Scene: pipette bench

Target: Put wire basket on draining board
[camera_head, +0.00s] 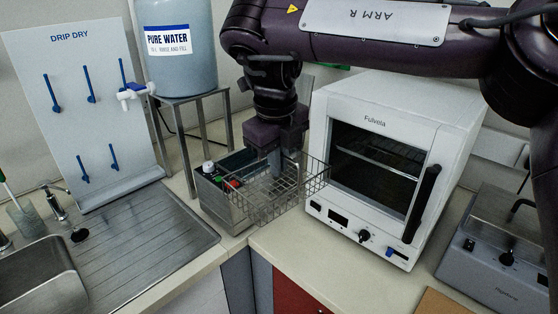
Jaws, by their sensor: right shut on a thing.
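The wire basket (264,204) is a grey mesh basket in the middle of the head view. My right gripper (275,163) comes down from above and is shut on the basket, which hangs in front of a metal bath with small controls. The basket overlaps the bath in the picture; whether they touch I cannot tell. The draining board (150,240) is a ribbed steel surface at the lower left, beside the sink, with its middle bare. My left gripper is not in view.
The metal bath (213,203) stands right of the draining board. A white oven (395,140) stands to the right. A drip-dry pegboard (75,130) rises behind the board. A pure water tank (178,60) stands on a metal stand. The sink (35,285) is at far left.

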